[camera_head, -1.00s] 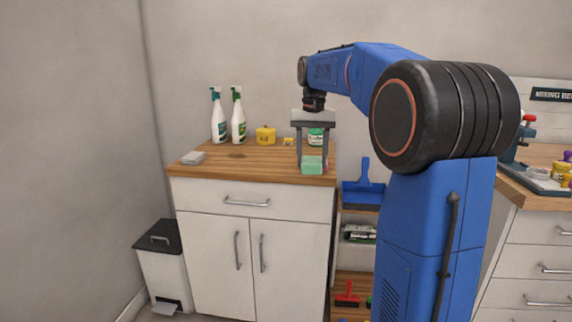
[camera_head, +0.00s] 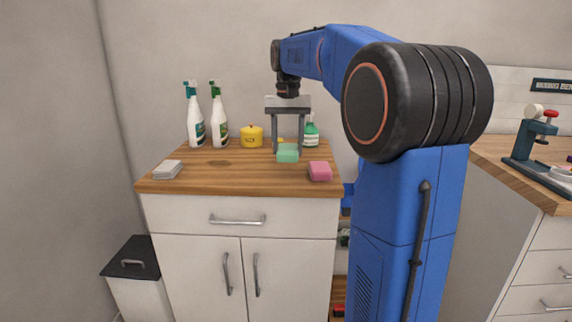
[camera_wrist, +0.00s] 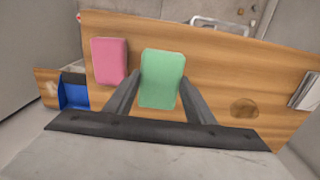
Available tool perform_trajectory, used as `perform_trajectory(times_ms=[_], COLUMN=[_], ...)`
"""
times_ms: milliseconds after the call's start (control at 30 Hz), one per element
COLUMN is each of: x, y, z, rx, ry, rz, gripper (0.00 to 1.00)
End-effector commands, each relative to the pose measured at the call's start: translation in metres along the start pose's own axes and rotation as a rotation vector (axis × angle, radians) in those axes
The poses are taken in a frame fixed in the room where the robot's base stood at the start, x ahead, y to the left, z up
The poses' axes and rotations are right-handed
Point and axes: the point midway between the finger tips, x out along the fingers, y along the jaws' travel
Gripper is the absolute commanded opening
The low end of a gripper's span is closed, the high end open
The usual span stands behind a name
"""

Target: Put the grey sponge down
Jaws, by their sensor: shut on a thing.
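My gripper (camera_head: 288,146) is shut on a green sponge (camera_head: 288,155), above the right part of the wooden counter top (camera_head: 235,178). In the wrist view the green sponge (camera_wrist: 162,78) sits between both fingers. I cannot tell whether its underside touches the wood. The grey sponge (camera_head: 167,170) lies at the counter's front left, well away from my gripper. It also shows at the right edge of the wrist view (camera_wrist: 304,92). A pink sponge (camera_head: 320,171) lies at the counter's front right, beside the green one.
Two spray bottles (camera_head: 194,120), a yellow pot (camera_head: 251,137) and a green bottle (camera_head: 311,135) stand at the back of the counter. The front middle of the wood is clear. A bin (camera_head: 131,258) stands at the lower left.

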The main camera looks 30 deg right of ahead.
Motion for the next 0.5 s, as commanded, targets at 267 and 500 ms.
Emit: perform_trajectory(times_ms=[267,500], x=[0.021,0.051], y=[0.0,0.0], z=[0.0,0.0], rx=[0.0,0.0], ry=[-0.001,-0.002], rz=[0.0,0.001], gripper=[0.25,0.25])
